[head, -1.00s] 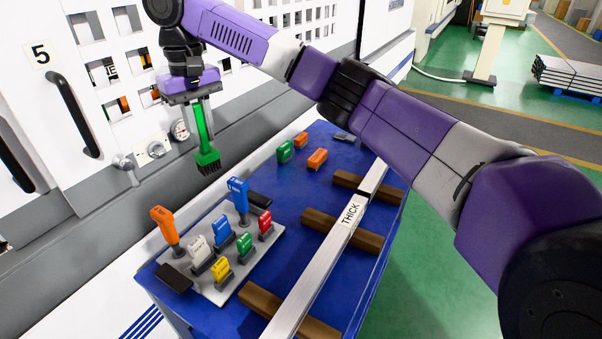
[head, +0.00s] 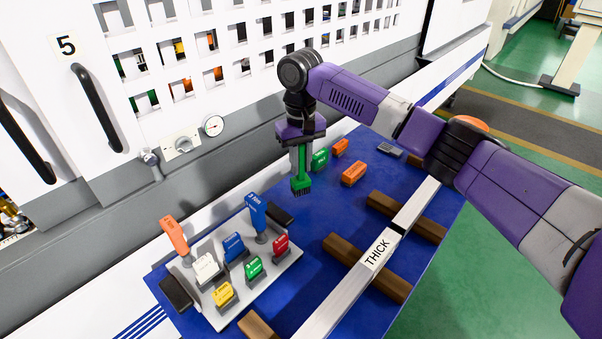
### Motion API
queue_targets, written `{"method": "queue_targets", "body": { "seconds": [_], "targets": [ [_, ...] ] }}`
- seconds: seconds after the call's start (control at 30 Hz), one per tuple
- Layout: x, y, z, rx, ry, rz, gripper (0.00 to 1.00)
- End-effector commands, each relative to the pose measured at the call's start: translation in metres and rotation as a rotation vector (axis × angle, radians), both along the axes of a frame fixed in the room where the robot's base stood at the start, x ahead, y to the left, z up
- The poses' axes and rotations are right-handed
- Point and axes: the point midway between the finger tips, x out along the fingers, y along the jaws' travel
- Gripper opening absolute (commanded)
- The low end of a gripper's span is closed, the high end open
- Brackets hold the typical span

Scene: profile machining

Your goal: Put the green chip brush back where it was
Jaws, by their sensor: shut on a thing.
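The green chip brush (head: 301,181) hangs upright, bristles down, in my gripper (head: 301,150). My gripper is shut on its handle. The dark bristles are above the blue table top (head: 330,215), near its back edge by the machine; I cannot tell the exact height.
An orange block (head: 354,173) and another orange block (head: 340,147) lie right of the brush. A grey tray (head: 279,269) holds several coloured pieces, including a tall blue one (head: 256,210). A bar marked THICK (head: 341,294) rests on wooden blocks (head: 386,282).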

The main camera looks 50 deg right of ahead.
Motion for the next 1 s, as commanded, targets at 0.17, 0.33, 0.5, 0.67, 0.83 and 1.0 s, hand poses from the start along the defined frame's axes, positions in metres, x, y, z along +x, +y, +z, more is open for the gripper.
{"method": "queue_targets", "body": {
  "seconds": [0.17,0.33,0.5,0.67,0.83,1.0],
  "targets": [
    [-0.001,0.0,-0.026,0.001,0.003,-0.002,0.0],
    [-0.001,0.0,-0.038,0.0,0.001,-0.001,0.0],
    [-0.001,0.0,-0.038,0.0,0.001,-0.001,0.0],
    [-0.001,0.0,-0.041,0.002,0.002,-0.001,0.0],
    [0.0,0.0,-0.041,0.0,0.001,0.0,0.42],
    [0.0,0.0,-0.041,0.0,0.001,0.0,0.42]
  ]
}}
